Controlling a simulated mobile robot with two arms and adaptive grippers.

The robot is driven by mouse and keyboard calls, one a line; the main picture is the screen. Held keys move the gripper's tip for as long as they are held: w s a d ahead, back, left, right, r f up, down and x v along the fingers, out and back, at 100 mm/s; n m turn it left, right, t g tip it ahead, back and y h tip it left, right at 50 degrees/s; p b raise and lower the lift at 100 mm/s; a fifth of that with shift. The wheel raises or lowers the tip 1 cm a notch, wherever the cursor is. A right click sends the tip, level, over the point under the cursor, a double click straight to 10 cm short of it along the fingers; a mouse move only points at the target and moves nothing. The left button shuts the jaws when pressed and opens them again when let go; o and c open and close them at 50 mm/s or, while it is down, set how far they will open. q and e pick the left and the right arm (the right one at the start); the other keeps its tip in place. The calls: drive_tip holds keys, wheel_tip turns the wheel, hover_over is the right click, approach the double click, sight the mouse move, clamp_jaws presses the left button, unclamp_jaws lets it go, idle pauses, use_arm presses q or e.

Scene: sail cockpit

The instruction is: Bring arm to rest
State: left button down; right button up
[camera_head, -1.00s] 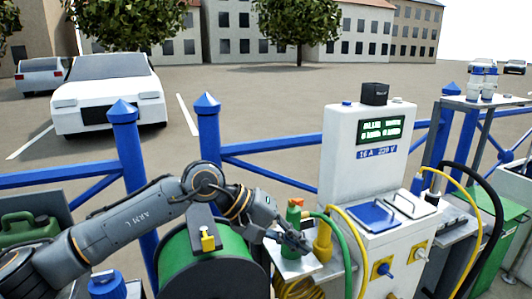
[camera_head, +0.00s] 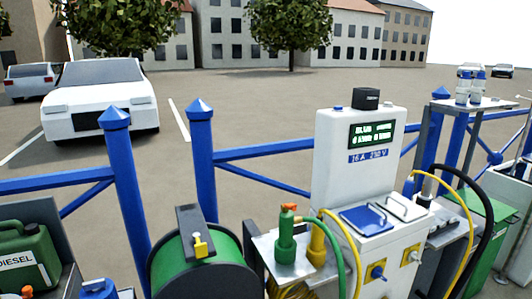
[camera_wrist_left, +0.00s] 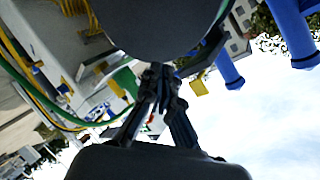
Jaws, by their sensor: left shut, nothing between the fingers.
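My left gripper (camera_wrist_left: 160,88) shows in the left wrist view with its dark fingers together and nothing between them. The wrist view is tilted and looks past the fingers toward the hose reel, the blue posts and the sky. In the head view my left arm is out of the picture, apart from perhaps a small dark piece at the bottom left edge. My right gripper is in neither view.
A green hose reel (camera_head: 178,265), a green valve fitting (camera_head: 286,240) with an orange top and a white power pedestal (camera_head: 350,185) stand ahead. Blue railing posts (camera_head: 203,160) run behind them. A green diesel can (camera_head: 27,256) stands at the left. A white car (camera_head: 100,100) is parked beyond.

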use_arm(q)
drive_tip(key=s+a+f+n+g, duration=0.3)
drive_tip(key=s+f+n+g, duration=0.2)
drive_tip(key=s+f, duration=0.5)
drive_tip(key=s+a+f+n+g, duration=0.2)
drive_tip(key=s+f+n+g, duration=0.35)
drive_tip(key=s, duration=0.85)
wheel_tip(320, 180, down, 22)
drive_tip(key=m+g+p, duration=0.1)
drive_tip(key=p, duration=0.2)
drive_tip(key=s+a+f+g+p, duration=0.1)
drive_tip(key=s+a+f, duration=0.2)
drive_tip(key=s+f, duration=1.2)
drive_tip(key=s, duration=0.3)
drive_tip(key=shift+a+y+p, duration=0.15)
drive_tip(key=shift+y+p, duration=0.25)
